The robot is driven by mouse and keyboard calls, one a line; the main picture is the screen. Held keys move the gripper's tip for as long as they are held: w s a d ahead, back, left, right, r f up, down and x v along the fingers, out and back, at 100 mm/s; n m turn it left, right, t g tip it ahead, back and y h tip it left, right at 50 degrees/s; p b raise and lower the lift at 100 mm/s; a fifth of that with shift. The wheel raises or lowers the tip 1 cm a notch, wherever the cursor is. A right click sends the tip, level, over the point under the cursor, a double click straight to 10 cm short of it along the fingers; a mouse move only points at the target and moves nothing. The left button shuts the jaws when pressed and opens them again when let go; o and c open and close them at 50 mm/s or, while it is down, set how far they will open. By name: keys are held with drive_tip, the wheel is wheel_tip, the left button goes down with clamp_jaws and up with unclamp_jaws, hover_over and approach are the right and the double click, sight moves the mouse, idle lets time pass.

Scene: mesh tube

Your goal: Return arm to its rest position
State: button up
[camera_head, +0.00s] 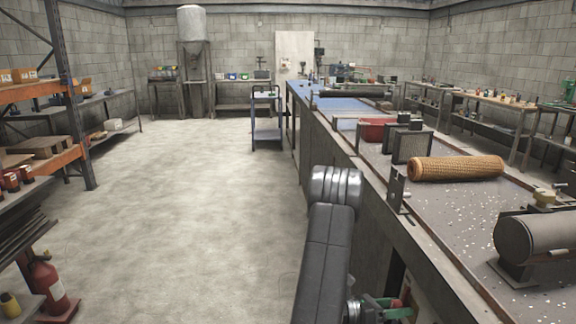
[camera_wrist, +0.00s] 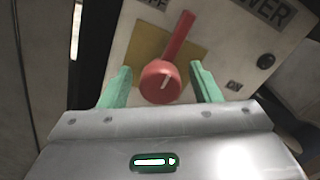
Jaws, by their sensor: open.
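My gripper (camera_wrist: 160,68) is open, with one green finger on each side of a red rotary switch (camera_wrist: 163,80). The switch has a round knob with a white mark and a handle pointing up and slightly right in the wrist view. It sits on a yellow plate (camera_wrist: 141,55) on a pale panel. I see gaps between the fingers and the knob, and nothing is held. In the head view my gripper (camera_head: 390,308) is low at the front of the long bench, beside its side wall, and partly hidden by my dark arm.
The panel (camera_wrist: 232,65) has partly cut-off lettering and a black button (camera_wrist: 266,61). The long bench (camera_head: 350,185) runs along my right, carrying an orange mesh tube (camera_head: 456,168) and a grey cylinder (camera_head: 540,236). Shelves (camera_head: 45,150) stand at left. Open floor (camera_head: 190,220) lies between.

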drive_tip(key=m+b, duration=0.3)
drive_tip(key=m, duration=0.2)
drive_tip(key=shift+f+m+b, duration=0.2)
drive_tip(key=shift+m+b, duration=0.1)
drive_tip(key=shift+b, duration=0.05)
drive_tip(key=m+b, duration=0.2)
drive_tip(key=m, duration=0.2)
drive_tip(key=shift+r+m, duration=0.15)
drive_tip(key=shift+m, duration=0.25)
drive_tip(key=shift+s+a+r, duration=0.1)
